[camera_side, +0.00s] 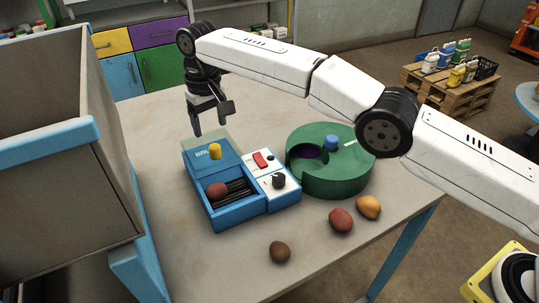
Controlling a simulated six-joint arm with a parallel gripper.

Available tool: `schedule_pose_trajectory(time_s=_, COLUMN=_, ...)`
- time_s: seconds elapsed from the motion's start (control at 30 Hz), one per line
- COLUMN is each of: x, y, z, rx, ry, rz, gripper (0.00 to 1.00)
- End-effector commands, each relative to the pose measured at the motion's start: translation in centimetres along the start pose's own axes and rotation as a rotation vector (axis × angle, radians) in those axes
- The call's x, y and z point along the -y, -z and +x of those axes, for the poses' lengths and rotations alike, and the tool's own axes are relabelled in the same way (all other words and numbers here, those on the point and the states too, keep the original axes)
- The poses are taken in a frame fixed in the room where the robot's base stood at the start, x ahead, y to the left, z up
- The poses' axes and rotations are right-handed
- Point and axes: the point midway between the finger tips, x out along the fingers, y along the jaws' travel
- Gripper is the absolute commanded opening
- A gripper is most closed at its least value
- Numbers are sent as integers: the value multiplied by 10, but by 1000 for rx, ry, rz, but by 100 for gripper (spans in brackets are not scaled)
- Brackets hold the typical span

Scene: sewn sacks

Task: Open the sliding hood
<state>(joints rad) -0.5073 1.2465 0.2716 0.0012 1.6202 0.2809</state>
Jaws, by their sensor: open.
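A blue box (238,216) stands on the table with a blue sliding hood (229,162) over its rear part. A yellow knob (214,151) stands up from the hood. The front part of the box is uncovered, showing dark slats and a reddish-brown potato-like item (217,190) on them. A pale greenish panel (207,138) shows behind the hood; I cannot tell what it belongs to. My gripper (210,118) is open and empty, pointing down above and behind the hood, apart from the knob.
A white panel with a red switch (262,160) and a black knob (279,181) adjoins the box's right side. A green round container (330,180) with a blue knob (331,142) stands to the right. Several potato-like items (341,220) lie in front. A large grey bin (60,200) stands left.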

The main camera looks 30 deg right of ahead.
Motion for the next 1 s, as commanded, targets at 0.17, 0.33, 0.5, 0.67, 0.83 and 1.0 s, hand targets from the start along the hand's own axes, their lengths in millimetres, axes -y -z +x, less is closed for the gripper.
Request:
schedule_pose_trajectory(time_s=0.17, x=0, y=0, z=-6, rx=-1, ry=0, rz=0, gripper=75)
schedule_pose_trajectory(time_s=0.33, x=0, y=-1, z=-9, rx=0, ry=0, rz=0, gripper=75)
schedule_pose_trajectory(time_s=0.5, x=0, y=-1, z=-9, rx=0, ry=0, rz=0, gripper=75)
schedule_pose_trajectory(time_s=0.67, x=0, y=-1, z=-9, rx=0, ry=0, rz=0, gripper=75)
schedule_pose_trajectory(time_s=0.83, x=-3, y=0, z=-10, rx=-2, ry=1, rz=2, gripper=75)
schedule_pose_trajectory(time_s=1.0, x=-14, y=3, z=-11, rx=-8, ry=2, rz=10, gripper=75)
